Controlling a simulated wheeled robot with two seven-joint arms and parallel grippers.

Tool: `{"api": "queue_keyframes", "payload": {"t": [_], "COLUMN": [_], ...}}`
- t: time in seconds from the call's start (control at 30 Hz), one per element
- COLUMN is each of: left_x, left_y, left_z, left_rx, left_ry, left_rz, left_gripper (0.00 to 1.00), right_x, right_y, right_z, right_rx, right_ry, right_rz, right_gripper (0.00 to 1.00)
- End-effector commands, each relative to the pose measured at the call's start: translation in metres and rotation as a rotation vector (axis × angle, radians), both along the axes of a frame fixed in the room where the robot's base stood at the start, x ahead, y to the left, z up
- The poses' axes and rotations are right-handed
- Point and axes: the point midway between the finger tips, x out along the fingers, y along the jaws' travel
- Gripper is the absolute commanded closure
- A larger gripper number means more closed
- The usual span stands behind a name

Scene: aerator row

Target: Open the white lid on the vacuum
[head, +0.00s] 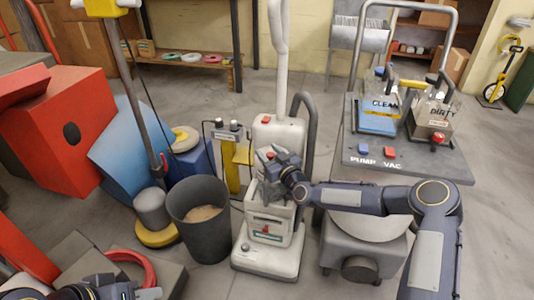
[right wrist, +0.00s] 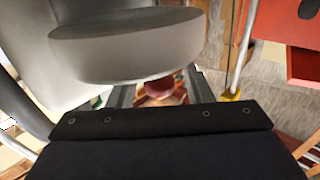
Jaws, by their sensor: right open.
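The vacuum (head: 268,258) is a white upright machine standing in the middle of the head view, with a tall pale handle. Its white upper housing (head: 282,130) has a red button (head: 266,119); which part is the lid I cannot tell for sure. My right gripper (head: 268,158) is at the front of the vacuum, just below that housing, and hides part of it. In the right wrist view its fingers (right wrist: 160,95) are apart, with a blurred reddish round thing behind the gap; contact is unclear. My left gripper (head: 148,293) is at the bottom left edge, far from the vacuum, mostly cut off.
A dark bin (head: 202,240) stands left of the vacuum. A grey pump cart (head: 410,160) with two labelled tanks stands at right, behind my right arm. A red hose ring (head: 133,262) lies at lower left. Open floor (head: 205,95) shows behind.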

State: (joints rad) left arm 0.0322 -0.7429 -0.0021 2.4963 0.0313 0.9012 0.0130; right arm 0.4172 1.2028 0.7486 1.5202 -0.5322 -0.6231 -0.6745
Motion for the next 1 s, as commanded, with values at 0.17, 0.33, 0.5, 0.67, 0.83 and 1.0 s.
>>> {"api": "queue_keyframes", "payload": {"t": [0.17,0.33,0.5,0.67,0.83,1.0], "left_x": [0.0001,0.0,0.0,0.0,0.0,0.0], "left_y": [-0.0001,0.0,0.0,0.0,0.0,0.0], "left_z": [-0.0022,-0.0021,-0.0021,-0.0021,-0.0021,-0.0009], "left_rx": [0.0,0.0,0.0,0.0,0.0,0.0], "left_ry": [0.0,0.0,0.0,0.0,0.0,0.0], "left_rz": [0.0,0.0,0.0,0.0,0.0,0.0], "left_gripper": [0.64,0.64,0.64,0.64,0.64,0.64], "right_x": [0.0093,0.0095,0.0094,0.0094,0.0094,0.0096], "right_y": [0.0045,0.0049,0.0047,0.0045,0.0043,0.0043], "right_z": [-0.0003,-0.0002,-0.0001,-0.0001,-0.0002,0.001], "right_rx": [0.0,0.0,0.0,0.0,0.0,0.001], "right_ry": [0.001,0.002,0.002,0.002,0.002,0.006], "right_rz": [-0.001,0.0,0.0,0.0,0.0,0.0], "right_gripper": [0.54,0.54,0.69,0.9,1.0,1.0]}}
